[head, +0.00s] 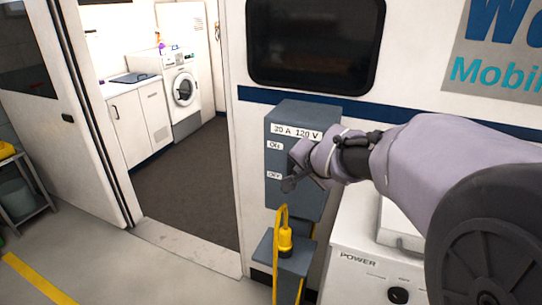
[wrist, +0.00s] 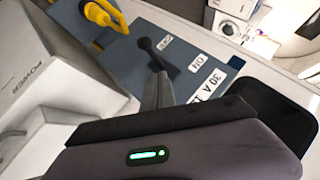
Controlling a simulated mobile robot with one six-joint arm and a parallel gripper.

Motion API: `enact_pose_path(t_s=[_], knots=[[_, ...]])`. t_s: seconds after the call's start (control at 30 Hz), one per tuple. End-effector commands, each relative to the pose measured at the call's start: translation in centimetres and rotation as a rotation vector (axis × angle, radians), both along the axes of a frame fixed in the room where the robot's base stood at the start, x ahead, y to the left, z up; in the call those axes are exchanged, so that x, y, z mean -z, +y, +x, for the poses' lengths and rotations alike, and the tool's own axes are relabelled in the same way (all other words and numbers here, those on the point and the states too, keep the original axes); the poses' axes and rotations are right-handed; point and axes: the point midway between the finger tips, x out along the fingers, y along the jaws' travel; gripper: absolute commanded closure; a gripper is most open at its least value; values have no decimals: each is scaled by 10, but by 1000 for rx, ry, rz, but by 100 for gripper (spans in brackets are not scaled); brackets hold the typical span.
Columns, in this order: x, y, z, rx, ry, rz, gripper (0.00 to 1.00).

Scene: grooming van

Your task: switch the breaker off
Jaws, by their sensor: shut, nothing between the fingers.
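In the head view the lever's end (head: 288,185) appears low, near OFF. My gripper (head: 299,160) is shut and empty in front of the box. In the wrist view its fingertips (wrist: 161,78) are close to the lever's base; I cannot tell whether they touch.
A yellow plug and cable (head: 285,238) hang below the breaker. A white unit marked POWER (head: 358,275) stands at the lower right. The open van doorway (head: 185,185) is at the left, with a washing machine (head: 182,90) inside.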

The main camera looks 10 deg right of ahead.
Motion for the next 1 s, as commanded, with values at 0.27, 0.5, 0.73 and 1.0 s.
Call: enact_pose_path(t_s=[0.27, 0.5, 0.73, 1.0], knots=[[-19, 11, -65, 0, -1, 1, 100], [-24, 15, -91, 1, 1, 2, 100], [-23, 15, -93, 1, 2, 2, 100], [9, 66, -160, -195, 98, -45, 100]])
